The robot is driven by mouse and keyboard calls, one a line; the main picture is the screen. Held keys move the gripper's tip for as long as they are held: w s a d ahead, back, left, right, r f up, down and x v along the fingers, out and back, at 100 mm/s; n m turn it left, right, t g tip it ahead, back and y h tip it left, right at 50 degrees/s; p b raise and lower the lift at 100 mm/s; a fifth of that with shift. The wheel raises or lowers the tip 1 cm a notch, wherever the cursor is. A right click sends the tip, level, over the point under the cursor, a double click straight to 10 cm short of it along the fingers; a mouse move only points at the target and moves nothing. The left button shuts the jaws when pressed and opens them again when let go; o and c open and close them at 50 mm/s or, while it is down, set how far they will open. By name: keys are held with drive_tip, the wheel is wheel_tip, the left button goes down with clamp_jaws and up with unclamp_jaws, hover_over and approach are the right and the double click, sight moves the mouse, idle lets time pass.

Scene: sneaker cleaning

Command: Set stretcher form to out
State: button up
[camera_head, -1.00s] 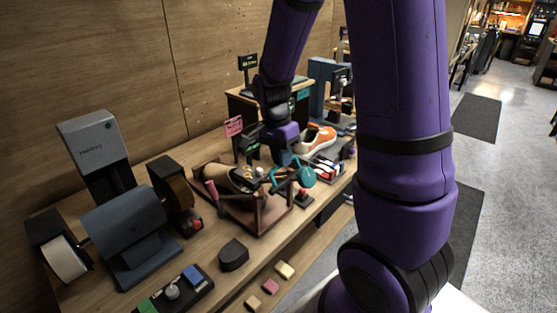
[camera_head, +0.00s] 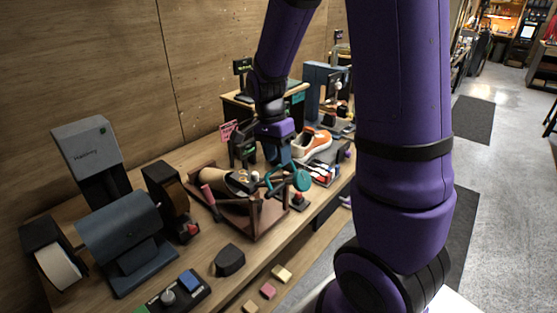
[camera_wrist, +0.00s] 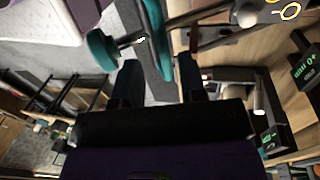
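The stretcher appears to be the tan, shoe-shaped form (camera_head: 222,180) in a brown wooden cradle (camera_head: 268,222), with teal handle parts (camera_head: 301,180) at its right end. Whether the form is in or out is hard to tell. My gripper (camera_head: 262,160) points down just behind the teal parts, its dark fingers apart. In the wrist view my gripper (camera_wrist: 160,78) is open, with a grey-teal bar (camera_wrist: 153,35) running between or just beyond the fingertips. A rounded teal knob (camera_wrist: 101,50) lies left of that bar. I cannot tell whether the fingers touch anything.
An orange-and-white sneaker (camera_head: 312,141) lies behind on the right. A blue-grey drum machine (camera_head: 122,235) and a brown roller unit (camera_head: 166,195) stand left of the cradle. A black block (camera_head: 229,260) and small coloured blocks (camera_head: 268,290) lie in front.

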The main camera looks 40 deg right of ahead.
wheel_tip(320, 180, up, 9)
drive_tip(key=w, duration=0.1)
drive_tip(key=shift+w+a, duration=0.15)
drive_tip(key=shift+w, duration=0.15)
drive_tip(key=shift+f, duration=0.1)
drive_tip(key=s+a+r+n+t, duration=0.3)
drive_tip(key=s+a+r+n, duration=0.1)
drive_tip(key=s+n, duration=0.4)
drive_tip(key=s+a+r+n+t, duration=0.4)
drive_tip(key=s+r+n, duration=0.2)
drive_tip(key=s, duration=0.4)
drive_tip(key=shift+a+r+n, duration=0.25)
drive_tip(key=shift+a+n, duration=0.1)
drive_tip(key=shift+n, duration=0.55)
